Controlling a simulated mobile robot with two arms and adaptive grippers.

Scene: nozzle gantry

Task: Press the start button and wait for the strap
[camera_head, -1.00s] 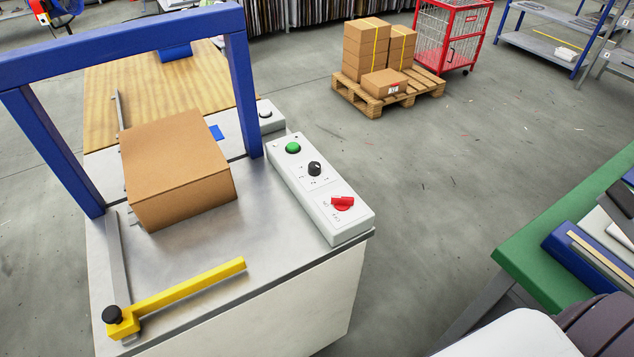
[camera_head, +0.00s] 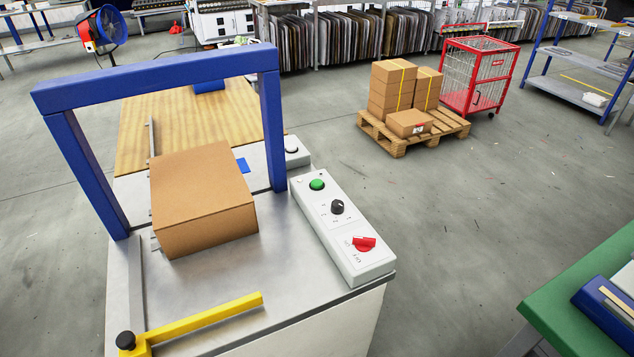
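The green start button (camera_head: 317,184) sits at the far end of a pale control panel (camera_head: 343,228) on the right side of the strapping machine. A black knob (camera_head: 337,207) and a red rotary switch (camera_head: 364,243) are nearer on the same panel. A closed brown box (camera_head: 203,198) lies on the steel machine top (camera_head: 285,268), just in front of and partly under the blue arch (camera_head: 160,77). I see no strap around the box. Neither of my grippers is in view.
A yellow stop arm (camera_head: 205,317) with a black knob lies across the machine's near left. A wooden table (camera_head: 180,112) is behind the arch. A green-topped bench (camera_head: 590,290) stands at right. Stacked boxes on a pallet (camera_head: 415,132) and a red cage (camera_head: 480,75) stand behind. Grey floor between is clear.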

